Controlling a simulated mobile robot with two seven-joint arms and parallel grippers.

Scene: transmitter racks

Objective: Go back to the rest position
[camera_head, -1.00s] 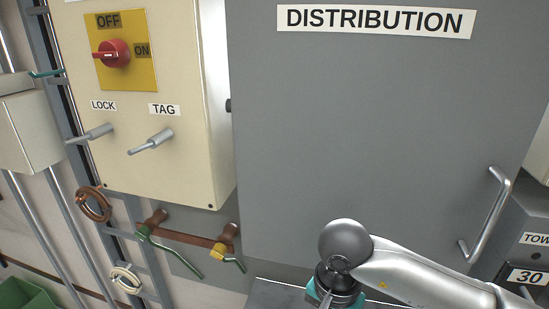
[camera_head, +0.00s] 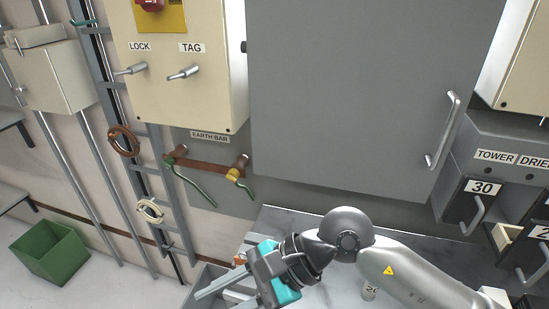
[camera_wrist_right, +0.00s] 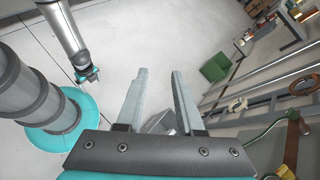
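My right gripper (camera_head: 208,286) shows at the bottom of the head view, on the arm coming in from the lower right. Its fingers point left and stand apart. In the right wrist view the two fingers (camera_wrist_right: 160,74) are parallel with an empty gap between them. My left arm's gripper (camera_wrist_right: 88,74) shows small at the upper left of the right wrist view, over the pale floor; its fingers are too small to read. The left arm is outside the head view.
A grey cabinet (camera_head: 350,90) with a handle stands behind my right arm. A cream lock and tag box (camera_head: 185,95) and an earth bar (camera_head: 205,165) are at the left. A green bin (camera_head: 50,252) stands on the floor.

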